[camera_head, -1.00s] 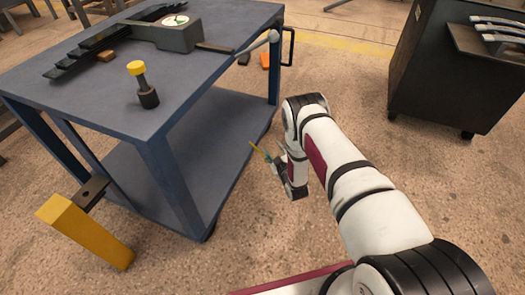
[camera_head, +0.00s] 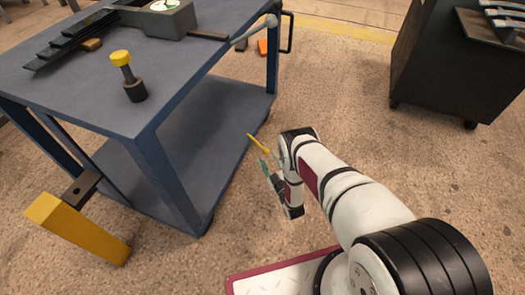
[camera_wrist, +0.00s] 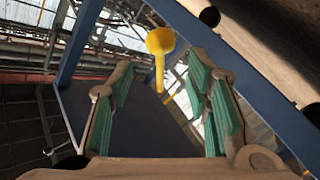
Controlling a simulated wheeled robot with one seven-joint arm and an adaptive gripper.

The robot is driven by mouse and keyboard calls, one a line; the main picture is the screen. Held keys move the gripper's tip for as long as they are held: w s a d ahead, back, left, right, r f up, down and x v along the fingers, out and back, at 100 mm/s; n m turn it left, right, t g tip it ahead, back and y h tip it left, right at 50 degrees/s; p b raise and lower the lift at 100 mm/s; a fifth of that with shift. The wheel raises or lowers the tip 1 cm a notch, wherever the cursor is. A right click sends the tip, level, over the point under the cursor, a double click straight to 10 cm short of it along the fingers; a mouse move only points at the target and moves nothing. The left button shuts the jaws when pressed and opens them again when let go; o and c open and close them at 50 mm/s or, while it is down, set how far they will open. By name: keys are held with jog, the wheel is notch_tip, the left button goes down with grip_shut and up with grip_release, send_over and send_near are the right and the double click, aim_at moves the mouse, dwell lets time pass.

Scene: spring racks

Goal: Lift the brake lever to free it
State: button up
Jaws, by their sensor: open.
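A thin yellow lever (camera_head: 257,143), which I take for the brake lever, shows low beside the right side of the blue cart (camera_head: 160,140). In the wrist view it has a round yellow knob (camera_wrist: 160,41) on a thin stem. My gripper (camera_head: 271,162) is open, low over the floor to the right of the cart. In the wrist view the knob appears between my gripper's teal-padded fingers (camera_wrist: 161,75). I see no grip on it, and I cannot tell its exact distance. Where the lever's base joins is unclear.
A yellow post (camera_head: 78,228) with a black bracket stands at the cart's near-left leg. A yellow-capped plunger (camera_head: 124,62) and a grey dial unit (camera_head: 165,18) are on the cart top. A dark cabinet (camera_head: 445,75) stands at the right. Floor between is clear.

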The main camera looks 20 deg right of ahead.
aim_at(263, 149)
jog(key=w, duration=0.2)
jog(key=w+b, duration=0.1)
jog(key=w, duration=0.1)
jog(key=w+a+b, duration=0.1)
jog(key=w, duration=0.2)
jog(key=shift+c, duration=0.5)
grip_shut()
